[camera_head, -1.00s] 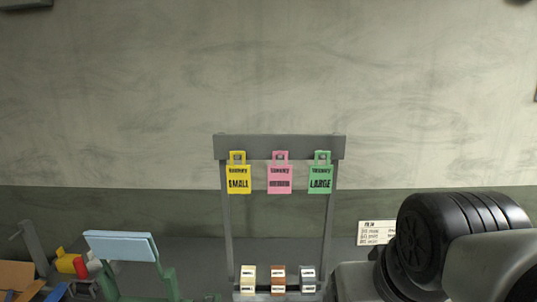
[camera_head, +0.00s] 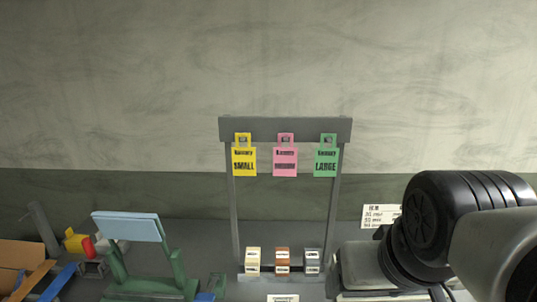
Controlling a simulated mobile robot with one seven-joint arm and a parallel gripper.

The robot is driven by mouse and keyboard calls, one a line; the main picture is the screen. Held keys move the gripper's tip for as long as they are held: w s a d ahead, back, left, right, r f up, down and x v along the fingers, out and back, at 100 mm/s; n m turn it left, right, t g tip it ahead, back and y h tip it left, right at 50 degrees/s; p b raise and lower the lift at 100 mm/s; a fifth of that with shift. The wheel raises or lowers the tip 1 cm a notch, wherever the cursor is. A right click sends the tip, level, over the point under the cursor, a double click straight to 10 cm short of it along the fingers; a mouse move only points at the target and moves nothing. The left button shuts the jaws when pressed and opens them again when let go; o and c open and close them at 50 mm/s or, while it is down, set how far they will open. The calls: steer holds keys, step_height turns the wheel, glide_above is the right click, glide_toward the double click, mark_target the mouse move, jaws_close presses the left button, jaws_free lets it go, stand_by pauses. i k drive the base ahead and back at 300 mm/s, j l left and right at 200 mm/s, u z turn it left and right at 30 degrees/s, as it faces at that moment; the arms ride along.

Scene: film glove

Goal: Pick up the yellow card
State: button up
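The yellow card (camera_head: 244,160) marked "SMALL" hangs by its handle-like top at the left of a grey rack's crossbar (camera_head: 332,129). A pink card (camera_head: 284,161) hangs in the middle and a green card (camera_head: 325,161) marked "LARGE" hangs at the right. The cards hang apart from one another. My gripper is not in view.
Three small boxes (camera_head: 282,262) stand at the rack's foot. A green stand with a light blue panel (camera_head: 127,227) and a yellow object (camera_head: 74,241) are at the left. The wall behind is bare.

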mark_target(243, 159)
steer(key=k+j+z, duration=0.1)
steer(key=j+z, duration=0.25)
steer(key=k+j+z, duration=0.15)
steer(key=j+z, duration=0.2)
steer(key=k+j+z, duration=0.2)
steer(key=z, duration=0.15)
steer(key=j, duration=0.1)
